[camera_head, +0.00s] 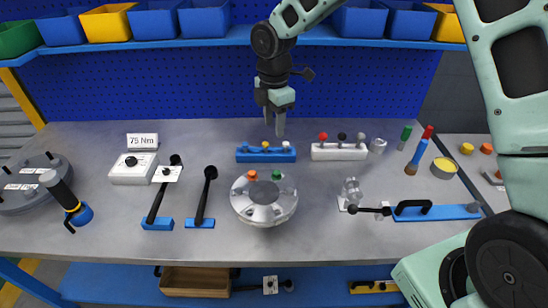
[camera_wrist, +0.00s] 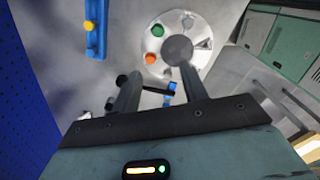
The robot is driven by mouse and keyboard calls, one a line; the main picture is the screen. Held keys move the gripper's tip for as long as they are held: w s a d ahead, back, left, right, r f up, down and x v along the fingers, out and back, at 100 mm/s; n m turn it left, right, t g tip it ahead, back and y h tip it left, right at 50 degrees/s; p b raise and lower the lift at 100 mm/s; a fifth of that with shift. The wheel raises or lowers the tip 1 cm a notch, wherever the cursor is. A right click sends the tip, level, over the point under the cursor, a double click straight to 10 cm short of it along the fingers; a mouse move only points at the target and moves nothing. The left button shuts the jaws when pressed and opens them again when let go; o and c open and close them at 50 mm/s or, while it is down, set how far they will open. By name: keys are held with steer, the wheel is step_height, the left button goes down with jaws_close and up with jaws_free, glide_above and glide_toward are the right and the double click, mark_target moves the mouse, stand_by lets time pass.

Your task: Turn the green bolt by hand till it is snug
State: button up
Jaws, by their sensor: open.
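The green bolt (camera_head: 276,175) stands at the back right of the round silver flanged shell (camera_head: 263,211) on the table. In the wrist view the green bolt (camera_wrist: 158,30) is at the upper middle, on the shell's rim. My gripper (camera_head: 275,126) is open and empty, above the back of the table behind the shell, apart from the bolt. Its two fingers also show in the wrist view (camera_wrist: 160,76), with nothing clearly held between them.
An orange bolt (camera_head: 252,175) sits left of the green one. Blue (camera_head: 250,157) and white (camera_head: 325,153) racks with coloured knobs stand behind the shell. Black-handled wrenches (camera_head: 205,193) lie left; a blue tool holder (camera_head: 445,212) lies right.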

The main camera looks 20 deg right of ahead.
mark_target(275, 173)
steer(key=f+p, duration=0.2)
steer(key=f, duration=0.6)
steer(key=f+p, duration=0.2)
steer(key=f, duration=0.7)
steer(key=shift+w+d+f+p, duration=0.2)
steer(key=shift+f+p, duration=0.05)
steer(key=shift+p, duration=0.1)
jaws_close()
